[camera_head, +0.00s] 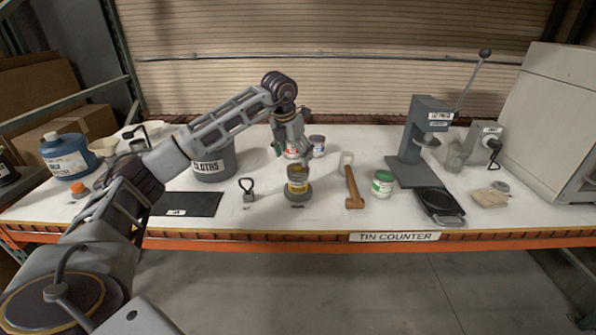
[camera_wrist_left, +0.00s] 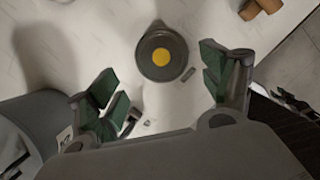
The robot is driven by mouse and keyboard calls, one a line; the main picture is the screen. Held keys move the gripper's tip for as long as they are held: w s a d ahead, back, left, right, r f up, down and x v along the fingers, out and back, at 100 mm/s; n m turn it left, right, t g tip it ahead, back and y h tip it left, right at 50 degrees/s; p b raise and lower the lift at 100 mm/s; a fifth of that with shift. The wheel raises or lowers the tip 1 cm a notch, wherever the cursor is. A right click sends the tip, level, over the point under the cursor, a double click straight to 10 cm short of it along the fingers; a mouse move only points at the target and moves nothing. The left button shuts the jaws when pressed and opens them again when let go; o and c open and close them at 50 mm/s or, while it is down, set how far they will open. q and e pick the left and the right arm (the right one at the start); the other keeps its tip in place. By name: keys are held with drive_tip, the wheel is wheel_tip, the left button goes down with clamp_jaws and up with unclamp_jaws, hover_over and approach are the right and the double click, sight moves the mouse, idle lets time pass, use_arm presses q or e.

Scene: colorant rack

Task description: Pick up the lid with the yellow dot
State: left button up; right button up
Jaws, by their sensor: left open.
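The lid with the yellow dot (camera_wrist_left: 161,55) is a dark grey disc in the upper middle of the left wrist view. My left gripper (camera_head: 291,150) is above and behind this tin. Its green-padded fingers are spread wide in the left wrist view (camera_wrist_left: 160,88), with nothing between them, and the lid lies beyond the fingertips. My right gripper is not in view.
A small black-looped object (camera_head: 248,192) is to the left. The cloths bucket (camera_head: 215,168) is behind left. A blue-labelled tin (camera_head: 317,147) stands behind. A lever press (camera_head: 418,140) is farther right.

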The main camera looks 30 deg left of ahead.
sight(298, 168)
use_arm(q)
drive_tip(key=shift+f, duration=0.15)
drive_tip(key=shift+p+x, duration=0.3)
drive_tip(key=shift+x, duration=2.3)
drive_tip(key=shift+w+d, duration=0.1)
drive_tip(key=shift+c, duration=0.2)
drive_tip(key=c, duration=0.4)
